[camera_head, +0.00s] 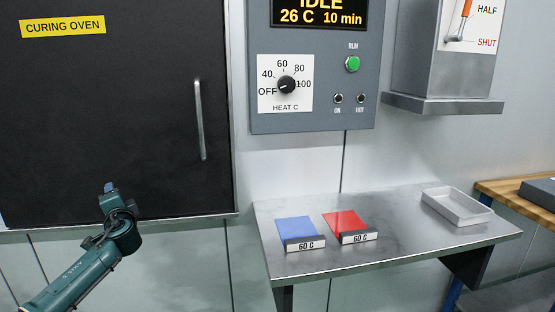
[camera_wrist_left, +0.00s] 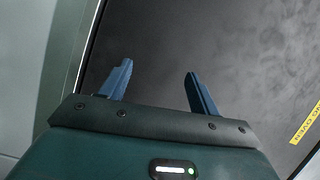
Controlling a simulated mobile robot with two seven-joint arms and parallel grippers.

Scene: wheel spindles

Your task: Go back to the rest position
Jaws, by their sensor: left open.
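My left gripper (camera_head: 110,188) is in front of the lower part of the dark oven door (camera_head: 100,120) in the head view. In the left wrist view its two blue fingers (camera_wrist_left: 160,82) stand apart with nothing between them, and the dark door surface lies behind. The door looks closed and has a vertical metal handle (camera_head: 200,118) on its right side, with the gripper to the left of and below it. A yellow "CURING OVEN" label (camera_head: 63,27) is on the door. My right gripper is in neither view.
A metal shelf (camera_head: 400,230) holds a blue piece (camera_head: 295,229) and a red piece (camera_head: 344,222), both marked 60 C, and a grey tray (camera_head: 457,206). Above is the control panel (camera_head: 315,120) reading IDLE. A lever box (camera_head: 445,50) hangs right. A wooden bench (camera_head: 515,190) stands far right.

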